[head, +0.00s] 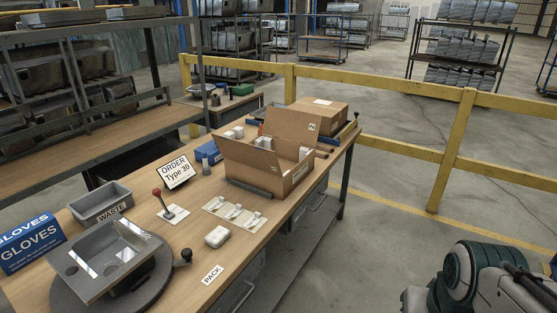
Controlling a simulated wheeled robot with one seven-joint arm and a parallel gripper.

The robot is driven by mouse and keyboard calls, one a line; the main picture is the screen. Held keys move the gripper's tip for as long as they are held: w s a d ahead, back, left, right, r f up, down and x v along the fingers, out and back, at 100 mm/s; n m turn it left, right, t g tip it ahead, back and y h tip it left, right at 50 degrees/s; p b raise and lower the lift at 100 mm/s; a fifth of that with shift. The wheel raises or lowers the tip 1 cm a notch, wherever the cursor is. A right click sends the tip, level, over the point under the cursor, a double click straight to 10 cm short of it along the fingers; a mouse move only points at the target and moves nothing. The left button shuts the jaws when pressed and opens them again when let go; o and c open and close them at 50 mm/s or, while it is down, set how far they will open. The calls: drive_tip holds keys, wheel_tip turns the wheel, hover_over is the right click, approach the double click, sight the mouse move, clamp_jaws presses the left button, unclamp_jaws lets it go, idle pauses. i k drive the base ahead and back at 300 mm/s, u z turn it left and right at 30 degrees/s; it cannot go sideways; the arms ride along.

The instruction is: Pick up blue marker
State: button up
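I cannot make out a blue marker for certain. A long blue item (348,131) lies at the bench's far right end, beside the closed carton, and is also unclear. My gripper is not in view; only part of my arm shows at the bottom right, apart from the bench.
An open carton (240,160) and a closed carton (318,114) stand on the bench. A yellow railing (410,145) runs behind.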

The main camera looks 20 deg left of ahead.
sight(204, 157)
drive_tip(key=u, duration=0.3)
drive_tip(key=k, duration=0.15)
drive_tip(key=z, duration=0.85)
drive_tip(key=i, duration=1.5)
drive_tip(key=u, duration=0.85)
drive_tip(key=i, duration=1)
drive_tip(key=u, duration=1.6)
drive_tip(key=i, duration=0.55)
drive_tip(key=u, duration=0.55)
